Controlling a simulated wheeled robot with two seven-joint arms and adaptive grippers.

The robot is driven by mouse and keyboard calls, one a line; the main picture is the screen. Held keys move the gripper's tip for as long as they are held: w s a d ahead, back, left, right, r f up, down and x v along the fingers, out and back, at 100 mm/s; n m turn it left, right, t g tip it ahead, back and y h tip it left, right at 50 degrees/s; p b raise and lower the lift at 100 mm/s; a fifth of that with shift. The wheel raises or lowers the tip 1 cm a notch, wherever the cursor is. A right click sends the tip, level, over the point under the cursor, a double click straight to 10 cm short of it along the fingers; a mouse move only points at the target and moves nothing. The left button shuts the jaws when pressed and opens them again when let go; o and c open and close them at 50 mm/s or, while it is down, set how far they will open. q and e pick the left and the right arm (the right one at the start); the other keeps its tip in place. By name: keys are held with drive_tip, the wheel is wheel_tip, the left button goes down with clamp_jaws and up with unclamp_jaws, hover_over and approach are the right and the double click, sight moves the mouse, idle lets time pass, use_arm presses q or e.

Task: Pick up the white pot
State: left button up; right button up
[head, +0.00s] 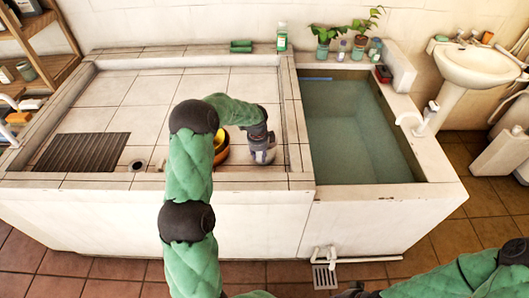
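My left gripper (262,152) points down over the tiled basin floor, near the basin's front wall. It is small and seen from above, so I cannot tell whether its fingers are open or shut, or whether they touch anything. A yellow-orange round vessel (221,146) sits just left of the gripper, partly hidden by my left arm. I cannot clearly make out a white pot; one could be hidden behind the arm or gripper.
A dark grate (82,153) lies at the basin's left. A water-filled tank (355,130) adjoins on the right. Potted plants (325,42) and small bottles stand on its back ledge. A green-labelled bottle (282,38) stands on the rim. A white sink (478,66) is at far right.

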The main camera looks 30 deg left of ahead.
sight(261, 163)
use_arm(q)
drive_tip(key=f, duration=0.3)
drive_tip(key=shift+w+b, duration=0.2)
drive_tip(key=shift+b, duration=0.15)
clamp_jaws()
drive_tip(key=shift+r, duration=0.15)
